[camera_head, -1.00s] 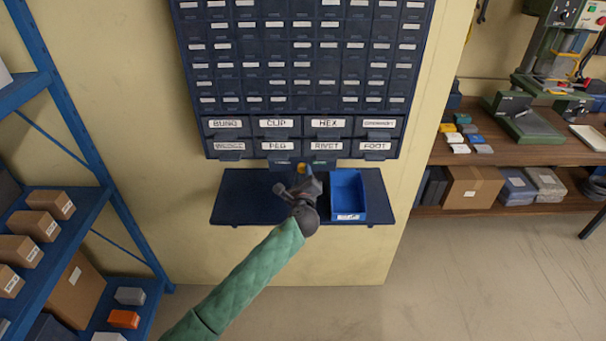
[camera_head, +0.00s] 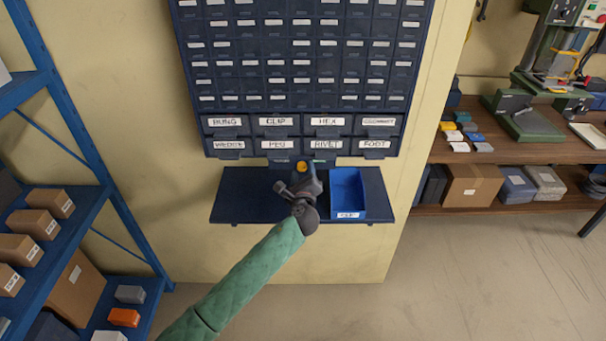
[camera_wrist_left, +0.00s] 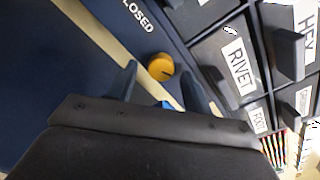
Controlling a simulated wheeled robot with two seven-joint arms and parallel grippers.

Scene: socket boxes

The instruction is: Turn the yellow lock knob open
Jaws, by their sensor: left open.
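The yellow lock knob (camera_head: 302,165) sits just below the label drawers, on the lower part of the dark blue cabinet. In the left wrist view the round yellow knob (camera_wrist_left: 160,67) shows a dark line near its rim, with the word "CLOSED" printed on the panel to its left. My left gripper (camera_head: 305,178) is right in front of the knob. In the wrist view its two fingers (camera_wrist_left: 158,85) are spread apart on either side of the knob, and I see no clear contact. My right gripper is not in view.
The drawer cabinet (camera_head: 303,75) has labelled drawers, among them RIVET (camera_wrist_left: 238,66) beside the knob. A blue bin (camera_head: 347,193) stands on the dark shelf (camera_head: 245,200) right of my gripper. Blue shelving (camera_head: 75,130) stands at the left.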

